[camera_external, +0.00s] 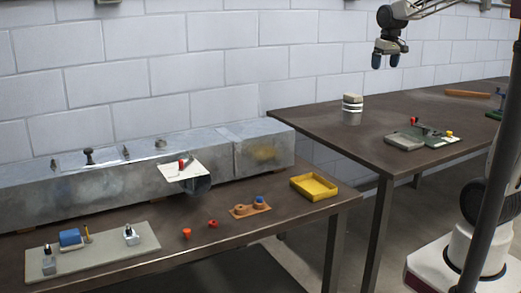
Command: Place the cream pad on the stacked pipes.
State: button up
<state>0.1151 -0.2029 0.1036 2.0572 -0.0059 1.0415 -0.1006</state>
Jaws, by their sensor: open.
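A short upright stack (352,117) stands on the right-hand table. Its lower part is a grey cylinder, with cream and dark bands above it. A cream piece (352,98) forms its top; the picture is too small to tell whether this is the cream pad. A flat, pale grey-beige block (404,141) lies on the same table, right of the stack and nearer the front. My gripper (385,61) is open and empty, pointing down, high above the table and to the right of the stack. It touches nothing.
An orange-brown bar (467,93) lies farther back. The left table holds a long metal duct (100,190), a yellow tray (314,187) and small tools. Tabletop around the stack is clear.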

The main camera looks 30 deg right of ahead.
jog(key=s+a+f, duration=0.2)
jog(key=s+f, duration=0.1)
jog(key=s, duration=0.6)
jog(key=s+a+f, duration=0.2)
jog(key=s+f, duration=0.1)
jog(key=s, duration=0.6)
jog(key=s+a+f+t, duration=0.1)
jog(key=s+a+f, duration=0.1)
jog(key=s, duration=0.7)
jog(key=shift+f, duration=0.55)
jog(key=shift+a, duration=0.1)
